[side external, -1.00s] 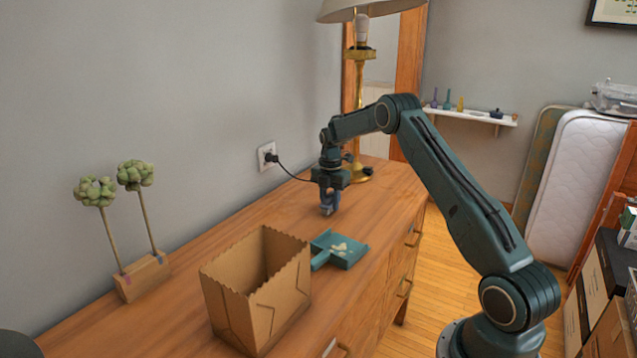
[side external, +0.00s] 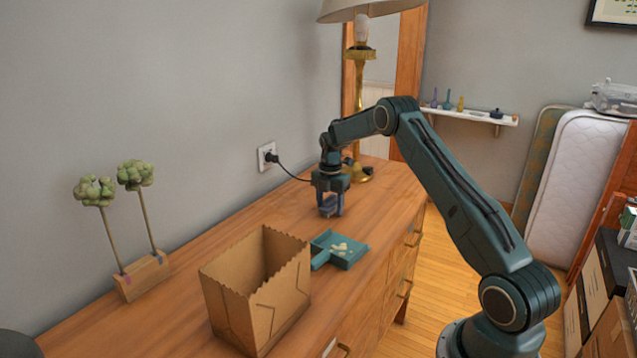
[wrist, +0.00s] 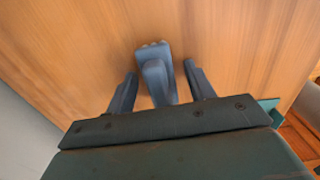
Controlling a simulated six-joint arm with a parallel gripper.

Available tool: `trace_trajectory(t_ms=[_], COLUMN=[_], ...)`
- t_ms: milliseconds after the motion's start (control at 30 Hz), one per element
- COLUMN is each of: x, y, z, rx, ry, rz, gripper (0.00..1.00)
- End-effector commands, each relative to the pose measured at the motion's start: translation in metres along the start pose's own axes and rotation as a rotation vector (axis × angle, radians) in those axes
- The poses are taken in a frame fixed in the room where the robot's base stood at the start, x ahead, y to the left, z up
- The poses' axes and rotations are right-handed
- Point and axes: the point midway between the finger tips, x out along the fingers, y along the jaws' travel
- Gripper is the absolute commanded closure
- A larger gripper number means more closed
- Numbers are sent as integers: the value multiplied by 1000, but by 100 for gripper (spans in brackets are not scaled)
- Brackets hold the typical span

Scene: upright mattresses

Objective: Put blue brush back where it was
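The blue brush (wrist: 155,72) is on the wooden dresser top, between my gripper's two fingers in the wrist view. A gap shows on each side of it. In the side view the brush (side external: 327,210) is small and partly hidden by the fingers. My gripper (side external: 331,212) points down over it, open, near the far end of the dresser; it also shows in the wrist view (wrist: 160,82).
A teal dustpan (side external: 325,242) with pale crumbs lies nearer the camera, beside an open paper bag (side external: 255,300). A wooden block (side external: 142,277) holds two green-topped stems at the left. A brass lamp (side external: 358,95) and its cord stand behind my gripper.

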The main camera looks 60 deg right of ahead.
Motion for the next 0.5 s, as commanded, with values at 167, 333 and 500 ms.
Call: trace_trajectory(t_ms=[167,333,500], x=[0,-1,-8], y=[0,0,0], z=[0,0,0], rx=[0,0,0], ry=[0,0,-1], rz=[0,0,1], gripper=[44,44,44])
